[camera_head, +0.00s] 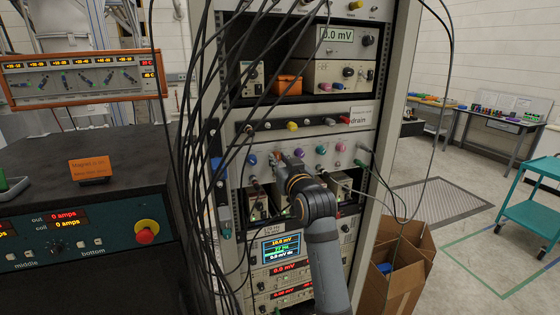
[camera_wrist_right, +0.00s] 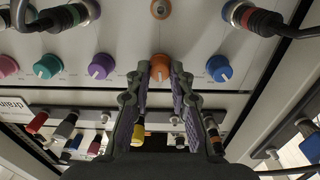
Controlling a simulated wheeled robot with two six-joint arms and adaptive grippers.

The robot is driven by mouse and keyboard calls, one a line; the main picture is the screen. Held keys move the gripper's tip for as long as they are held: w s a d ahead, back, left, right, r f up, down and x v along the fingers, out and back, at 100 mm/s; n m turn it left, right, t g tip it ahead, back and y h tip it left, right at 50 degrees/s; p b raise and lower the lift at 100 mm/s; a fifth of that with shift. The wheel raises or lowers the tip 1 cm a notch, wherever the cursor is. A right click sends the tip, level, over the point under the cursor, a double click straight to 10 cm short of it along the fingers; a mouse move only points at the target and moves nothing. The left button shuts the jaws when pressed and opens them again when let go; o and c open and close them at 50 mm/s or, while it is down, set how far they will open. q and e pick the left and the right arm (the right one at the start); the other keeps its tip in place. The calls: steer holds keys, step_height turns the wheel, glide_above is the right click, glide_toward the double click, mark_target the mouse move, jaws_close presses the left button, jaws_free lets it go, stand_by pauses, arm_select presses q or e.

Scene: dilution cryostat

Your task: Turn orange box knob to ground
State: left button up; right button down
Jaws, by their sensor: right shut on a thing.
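A light panel in the rack carries a row of coloured knobs. The orange knob (camera_wrist_right: 160,66) sits between the fingertips of my right gripper (camera_wrist_right: 159,78) in the right wrist view, and the gripper is shut on it. In the head view my right gripper (camera_head: 278,164) reaches up to the panel and largely covers the orange knob. The direction of the knob's pointer cannot be read. A blue knob (camera_wrist_right: 219,68) and a purple knob (camera_wrist_right: 101,66) flank it. My left gripper is not in view.
A teal knob (camera_wrist_right: 48,66) and a pink knob (camera_wrist_right: 6,66) continue the row. Black cables (camera_head: 205,90) hang down the rack's left side. A drain-labelled strip (camera_head: 362,118) is above the panel. A cardboard box (camera_head: 402,280) stands on the floor to the right.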

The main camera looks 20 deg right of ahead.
steer(key=n, duration=0.3)
steer(key=shift+n+p, duration=0.45)
steer(key=shift+n, duration=1.95)
steer(key=c, duration=1.2)
jaws_free()
steer(key=shift+a, duration=0.1)
